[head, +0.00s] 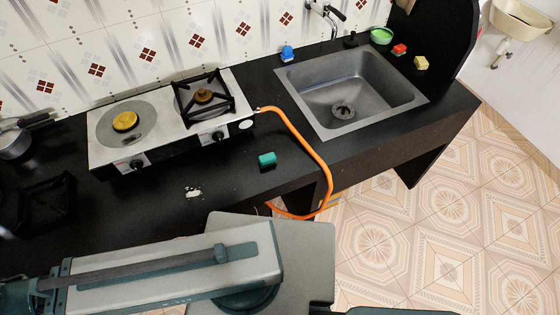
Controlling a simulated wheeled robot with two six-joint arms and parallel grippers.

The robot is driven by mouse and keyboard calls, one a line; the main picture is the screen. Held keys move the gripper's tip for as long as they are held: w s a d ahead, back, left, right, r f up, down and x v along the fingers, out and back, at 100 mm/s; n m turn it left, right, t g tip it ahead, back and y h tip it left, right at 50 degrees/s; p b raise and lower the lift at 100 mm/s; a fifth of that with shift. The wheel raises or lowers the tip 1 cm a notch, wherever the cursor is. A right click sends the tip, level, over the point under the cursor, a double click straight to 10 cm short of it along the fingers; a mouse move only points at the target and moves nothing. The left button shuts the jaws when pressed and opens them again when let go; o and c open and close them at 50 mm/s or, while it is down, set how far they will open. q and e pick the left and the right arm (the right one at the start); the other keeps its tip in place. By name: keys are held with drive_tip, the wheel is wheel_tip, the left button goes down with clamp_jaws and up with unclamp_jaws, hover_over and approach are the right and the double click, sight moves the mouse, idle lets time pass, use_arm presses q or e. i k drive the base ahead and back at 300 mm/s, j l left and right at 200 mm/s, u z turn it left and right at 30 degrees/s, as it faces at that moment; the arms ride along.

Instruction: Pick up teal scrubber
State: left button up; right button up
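The teal scrubber (267,160) is a small block lying on the black counter, in front of the stove's right end and just left of the orange hose. Nothing touches it from above. My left arm crosses the bottom left of the head view, but its gripper is out of the picture. Only a sliver of dark teal shows at the bottom right edge, and no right gripper can be seen.
A two-burner stove (160,150) stands behind the scrubber. An orange hose (310,150) loops over the counter's front edge. A sink (352,92) is at the right. Blue (287,53), red (399,49) and yellow (421,63) small items lie around it.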

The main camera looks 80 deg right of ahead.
sight(265, 160)
drive_tip(key=k+z, duration=0.3)
drive_tip(key=z, duration=2.2)
